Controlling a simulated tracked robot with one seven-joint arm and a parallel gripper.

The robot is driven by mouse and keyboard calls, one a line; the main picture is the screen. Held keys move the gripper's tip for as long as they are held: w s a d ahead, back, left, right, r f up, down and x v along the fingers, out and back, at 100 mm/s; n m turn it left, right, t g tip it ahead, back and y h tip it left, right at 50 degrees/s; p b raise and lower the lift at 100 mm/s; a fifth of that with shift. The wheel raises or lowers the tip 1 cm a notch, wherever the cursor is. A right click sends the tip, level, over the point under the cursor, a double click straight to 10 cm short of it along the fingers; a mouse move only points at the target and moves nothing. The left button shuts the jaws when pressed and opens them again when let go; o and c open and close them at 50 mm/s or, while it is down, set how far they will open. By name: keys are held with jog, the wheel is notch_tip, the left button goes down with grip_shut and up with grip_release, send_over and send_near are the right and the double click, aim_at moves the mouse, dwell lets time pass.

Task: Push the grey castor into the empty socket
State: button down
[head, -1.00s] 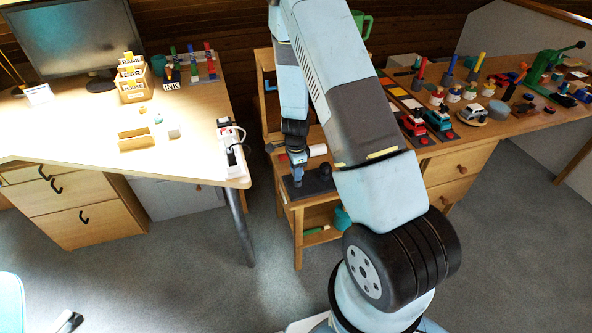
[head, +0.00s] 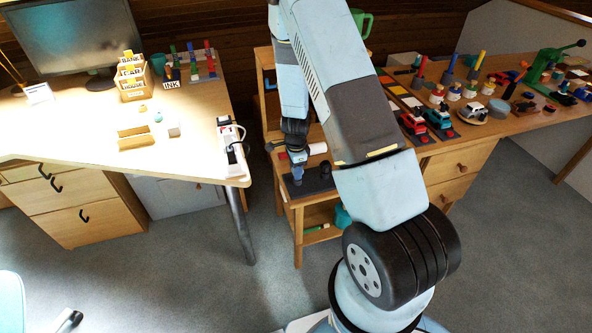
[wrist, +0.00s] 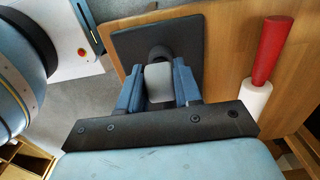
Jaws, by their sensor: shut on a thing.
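My gripper (wrist: 158,88) is shut on a grey block-like piece, which I take to be the grey castor (wrist: 158,80), held between its two blue fingers in the wrist view. Just beyond the castor is a dark rounded part (wrist: 160,54) on a dark plate (wrist: 190,38). I cannot tell whether the castor is touching this part or inside a socket; the fingers and castor hide the contact. In the head view my gripper (head: 298,172) is low over the dark plate (head: 313,186) on a small wooden stand, and the castor is too small to make out.
A red and white cylinder (wrist: 267,62) lies on the wooden top to the right of the plate. A dark knob (head: 325,167) stands near the plate. A lit desk (head: 190,100) is at left, and a bench crowded with toys (head: 470,110) at right.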

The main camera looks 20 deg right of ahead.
jog(key=shift+f, duration=0.45)
jog(key=c, duration=0.7)
grip_release()
jog(key=shift+r, duration=0.1)
notch_tip(320, 180, up, 14)
jog(key=shift+f, duration=0.2)
